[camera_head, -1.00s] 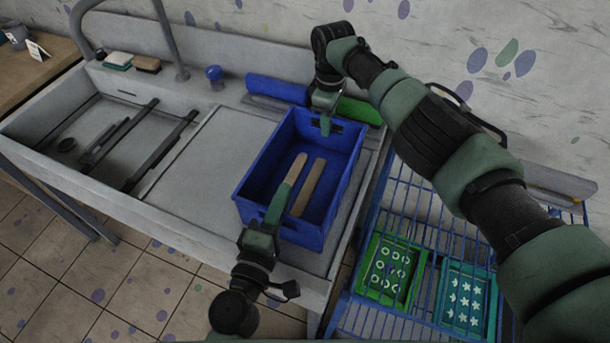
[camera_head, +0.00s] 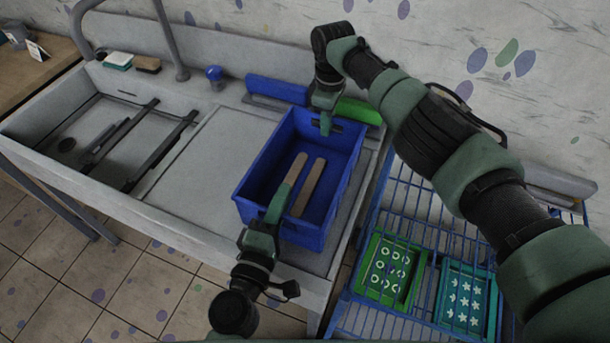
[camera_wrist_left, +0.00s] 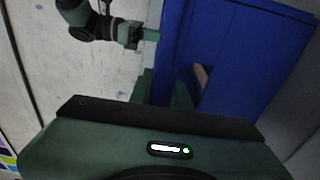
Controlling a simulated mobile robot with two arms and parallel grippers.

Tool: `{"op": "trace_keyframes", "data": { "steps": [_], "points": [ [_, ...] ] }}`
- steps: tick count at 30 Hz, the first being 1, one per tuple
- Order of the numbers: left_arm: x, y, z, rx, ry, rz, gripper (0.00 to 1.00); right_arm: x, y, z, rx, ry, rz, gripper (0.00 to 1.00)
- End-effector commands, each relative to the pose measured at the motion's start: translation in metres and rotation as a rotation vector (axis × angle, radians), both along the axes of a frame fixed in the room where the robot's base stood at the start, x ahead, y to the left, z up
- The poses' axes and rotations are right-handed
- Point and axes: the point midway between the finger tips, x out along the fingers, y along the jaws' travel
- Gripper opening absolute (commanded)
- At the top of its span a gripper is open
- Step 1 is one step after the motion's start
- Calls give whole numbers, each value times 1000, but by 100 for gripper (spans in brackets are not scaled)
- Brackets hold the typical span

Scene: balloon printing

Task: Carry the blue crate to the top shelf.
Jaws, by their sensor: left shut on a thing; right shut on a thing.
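The blue crate (camera_head: 252,186) is on the drainboard of the sink unit, with two long brown pieces (camera_head: 311,187) inside. My left gripper (camera_head: 276,205) is shut on the crate's near wall. My right gripper (camera_head: 325,115) is shut on the crate's far wall. In the left wrist view the blue crate (camera_wrist_left: 245,65) fills the upper right, and my right gripper (camera_wrist_left: 145,35) shows at its far end. The blue wire rack (camera_head: 440,210) stands to the right of the sink unit. I cannot tell whether the crate touches the drainboard.
A green tray (camera_head: 372,284) with ring shapes and a teal tray (camera_head: 449,302) with star shapes sit on the rack. The sink basin (camera_head: 60,125) is at the left. A blue board (camera_head: 275,88) and a green board (camera_head: 358,109) stand behind the crate.

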Motion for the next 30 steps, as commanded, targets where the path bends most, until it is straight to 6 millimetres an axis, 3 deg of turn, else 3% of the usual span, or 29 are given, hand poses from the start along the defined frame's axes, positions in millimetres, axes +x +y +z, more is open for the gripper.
{"op": "trace_keyframes", "data": {
  "steps": [11, 24, 30],
  "points": [
    [1, 0, 0, 2, 3, 1, 0, -4, 5, 1, 6, 12, 6, 0],
    [1, 0, 43, -1, -3, 0, 0, -4, 5, 41, 6, 12, 7, 0],
    [1, -1, 53, -1, -4, 0, 0, -4, 5, 50, 6, 12, 7, 0]
  ]
}}
